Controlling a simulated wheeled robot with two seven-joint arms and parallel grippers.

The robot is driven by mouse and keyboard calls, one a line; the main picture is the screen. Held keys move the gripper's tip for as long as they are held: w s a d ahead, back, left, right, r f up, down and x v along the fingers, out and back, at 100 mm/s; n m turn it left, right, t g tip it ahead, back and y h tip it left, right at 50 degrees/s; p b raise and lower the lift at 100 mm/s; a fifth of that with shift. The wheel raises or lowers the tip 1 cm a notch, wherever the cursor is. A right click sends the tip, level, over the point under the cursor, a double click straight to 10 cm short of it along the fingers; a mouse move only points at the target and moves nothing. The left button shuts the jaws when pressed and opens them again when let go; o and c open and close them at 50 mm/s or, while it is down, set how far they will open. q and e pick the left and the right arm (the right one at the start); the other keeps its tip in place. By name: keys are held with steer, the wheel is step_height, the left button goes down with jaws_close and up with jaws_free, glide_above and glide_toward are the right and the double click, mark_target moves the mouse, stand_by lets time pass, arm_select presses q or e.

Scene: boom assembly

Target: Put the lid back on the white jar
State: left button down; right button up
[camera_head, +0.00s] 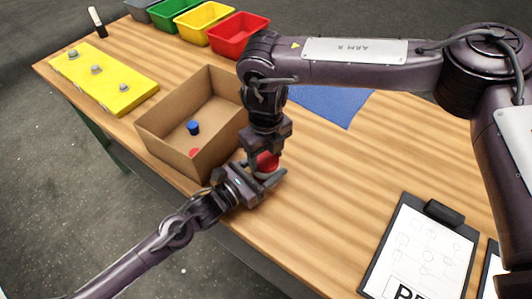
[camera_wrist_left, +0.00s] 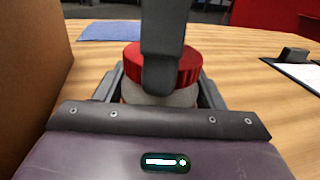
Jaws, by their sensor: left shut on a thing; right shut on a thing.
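The white jar (camera_wrist_left: 165,97) is between the fingers of my left gripper (camera_head: 264,182), which is shut on it near the front edge of the table, just right of the cardboard box. The red lid (camera_head: 267,161) is on top of the jar and also shows in the left wrist view (camera_wrist_left: 188,64). No gap shows between lid and jar, but I cannot tell whether it is fully seated. My right gripper (camera_head: 264,156) comes down from above and is shut on the lid. Its finger hides the middle of the lid in the left wrist view.
An open cardboard box (camera_head: 168,132) holds a blue piece (camera_head: 193,127) and a red piece (camera_head: 194,153). A yellow board (camera_head: 105,82) and coloured bins (camera_head: 205,23) stand behind. A blue mat (camera_head: 325,104) lies at the back. A clipboard (camera_head: 420,250) lies at the right.

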steer(key=m, duration=0.9)
steer(key=shift+m, duration=0.4)
steer(key=m, duration=0.9)
steer(key=o, duration=1.1)
steer(key=shift+r, duration=2.25)
steer(key=shift+c, duration=0.2)
